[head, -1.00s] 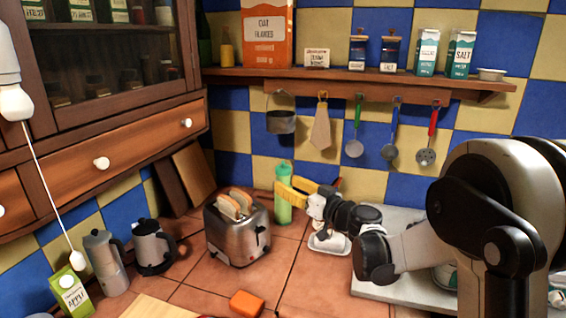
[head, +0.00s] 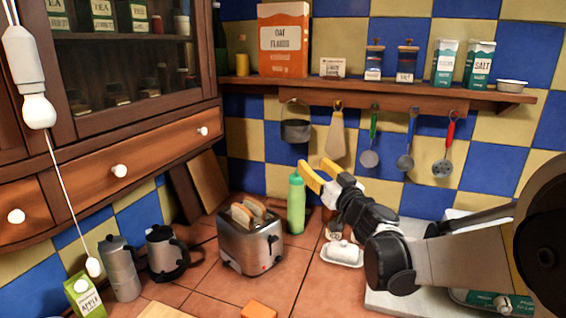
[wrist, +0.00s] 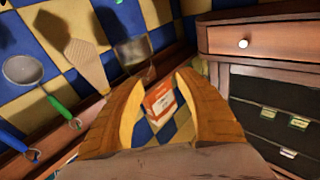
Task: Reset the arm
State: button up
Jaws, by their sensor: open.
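My gripper (head: 319,176) has yellow fingers and is raised in front of the tiled wall, just right of and above the green bottle (head: 297,204). Its fingers are apart with nothing between them. In the wrist view my gripper (wrist: 170,95) also shows open, with the orange oat flakes box (wrist: 160,99) seen beyond the gap, well away from the fingers. My arm reaches in from the right over the counter (head: 285,295).
A toaster with bread (head: 250,238) stands left of the bottle. A white butter dish (head: 342,254) sits below my arm. Utensils hang under the shelf (head: 390,92), including a green ladle (head: 371,140). A wooden cabinet (head: 115,165) fills the left.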

jog(key=s+d+m+g+h, duration=0.3)
jog(key=s+d+m+h, duration=0.3)
jog(key=s+d+h, duration=0.55)
jog(key=s+a+f+n+g+y, duration=0.1)
jog(key=s+a+f+g+y, duration=0.1)
jog(key=s+f, duration=0.6)
jog(key=s+a+f+n+g+y, duration=0.2)
jog(key=s+a+f+g, duration=0.3)
jog(key=s, duration=1.1)
notch_tip(320, 180, down, 4)
jog(key=shift+s+a+r+g+y, duration=0.15)
jog(key=shift+s+r+g+y, duration=0.1)
jog(key=shift+g+y, duration=0.4)
